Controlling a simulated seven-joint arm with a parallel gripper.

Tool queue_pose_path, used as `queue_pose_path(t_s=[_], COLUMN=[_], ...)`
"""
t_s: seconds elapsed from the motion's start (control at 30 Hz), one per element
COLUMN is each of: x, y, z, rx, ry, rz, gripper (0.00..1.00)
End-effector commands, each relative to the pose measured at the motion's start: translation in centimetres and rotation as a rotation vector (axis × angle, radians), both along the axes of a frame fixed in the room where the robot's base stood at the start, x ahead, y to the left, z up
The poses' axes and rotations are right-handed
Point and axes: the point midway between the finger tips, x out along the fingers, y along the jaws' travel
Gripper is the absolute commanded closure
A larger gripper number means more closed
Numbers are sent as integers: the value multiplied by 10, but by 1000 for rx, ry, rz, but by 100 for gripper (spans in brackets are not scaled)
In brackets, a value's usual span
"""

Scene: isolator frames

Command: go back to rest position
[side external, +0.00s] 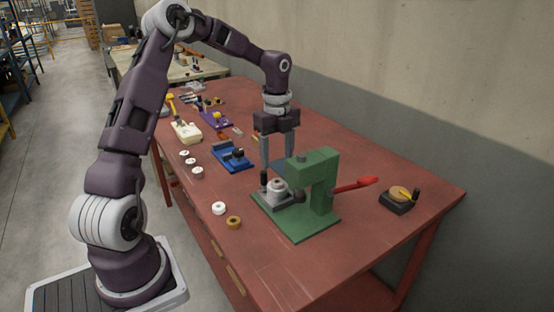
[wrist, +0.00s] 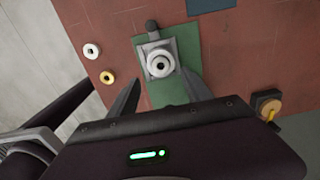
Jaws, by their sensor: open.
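My gripper (side external: 277,160) hangs above the red table, pointing down, close behind the green press (side external: 325,178). Its two fingers are apart, with nothing seen between them. In the wrist view my gripper (wrist: 163,92) shows its fingers spread on either side of the green press base (wrist: 187,45). A grey fixture holding a white ring-shaped part (side external: 277,186) sits on the press base. The white ring (wrist: 160,64) also shows in the wrist view, beyond the fingertips.
A white ring (side external: 219,208) and a tan ring (side external: 234,222) lie left of the press. A blue fixture (side external: 232,156) stands farther back. The press has a red lever (side external: 355,185). A black block with a yellow disc (side external: 399,196) sits at right. The front table area is clear.

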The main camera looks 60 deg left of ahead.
Motion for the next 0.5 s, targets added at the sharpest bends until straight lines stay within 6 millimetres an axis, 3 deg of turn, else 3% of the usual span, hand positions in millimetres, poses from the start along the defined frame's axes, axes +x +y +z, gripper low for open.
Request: queue_pose_path(t_s=[0.17,0.27,0.37,0.5], x=[-2,-15,-50,-121], y=[-5,-34,-79,-137], z=[5,38,84,131], rx=[11,73,140,109], ry=[-2,-27,-102,-276], rz=[13,125,360,779], gripper=[42,42,42,42])
